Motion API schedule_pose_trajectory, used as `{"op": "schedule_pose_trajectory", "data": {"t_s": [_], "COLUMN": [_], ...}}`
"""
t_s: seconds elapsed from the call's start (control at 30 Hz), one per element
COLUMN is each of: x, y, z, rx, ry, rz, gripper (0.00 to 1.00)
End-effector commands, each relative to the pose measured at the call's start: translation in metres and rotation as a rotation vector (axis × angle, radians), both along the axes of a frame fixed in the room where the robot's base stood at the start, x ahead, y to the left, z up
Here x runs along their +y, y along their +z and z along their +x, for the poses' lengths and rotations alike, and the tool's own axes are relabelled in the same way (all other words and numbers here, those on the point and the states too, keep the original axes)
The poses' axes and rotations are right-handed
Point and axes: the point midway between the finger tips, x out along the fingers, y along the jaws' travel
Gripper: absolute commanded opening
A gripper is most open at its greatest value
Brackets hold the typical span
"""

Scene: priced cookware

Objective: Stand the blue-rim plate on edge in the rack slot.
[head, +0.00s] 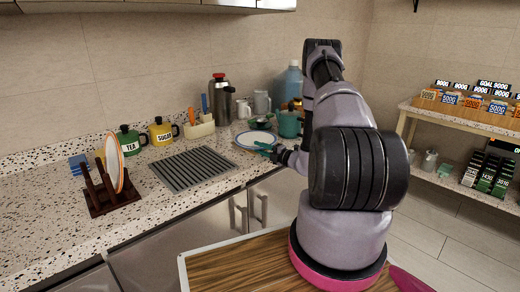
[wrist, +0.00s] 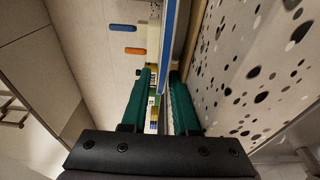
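My gripper (head: 270,150) is at the plate's right side; in the wrist view my gripper (wrist: 160,85) is open, with one finger on each side of the rim and a gap showing. The dark wooden rack (head: 104,202) stands at the counter's left. A plate with an orange rim (head: 115,162) stands on edge in it. The rack's free slot is hard to make out.
A grey ridged drainer (head: 193,168) lies between rack and plate. Green TEA (head: 130,141) and yellow SUGAR (head: 161,132) canisters, a utensil holder (head: 199,127) and a steel flask (head: 220,100) line the back. A teal pot (head: 290,124) stands close behind my gripper.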

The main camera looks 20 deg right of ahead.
Motion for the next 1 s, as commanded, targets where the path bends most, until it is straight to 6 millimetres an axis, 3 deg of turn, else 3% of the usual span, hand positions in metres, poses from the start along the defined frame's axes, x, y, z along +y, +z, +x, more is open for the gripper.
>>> {"op": "schedule_pose_trajectory", "data": {"t_s": [0.43,0.6,0.77,0.87,1.0], "x": [-0.041,-0.05,-0.052,-0.046,-0.015], "y": [-0.001,0.0,0.001,0.012,0.06], "z": [-0.074,-0.091,-0.095,-0.093,-0.087], "rx": [0.009,0.006,0.004,-0.015,-0.104], "ry": [-0.005,-0.001,0.003,0.033,0.181], "rz": [0.001,-0.001,-0.002,-0.029,-0.168], "gripper": [0.41,0.41,0.41,0.41,0.41]}}
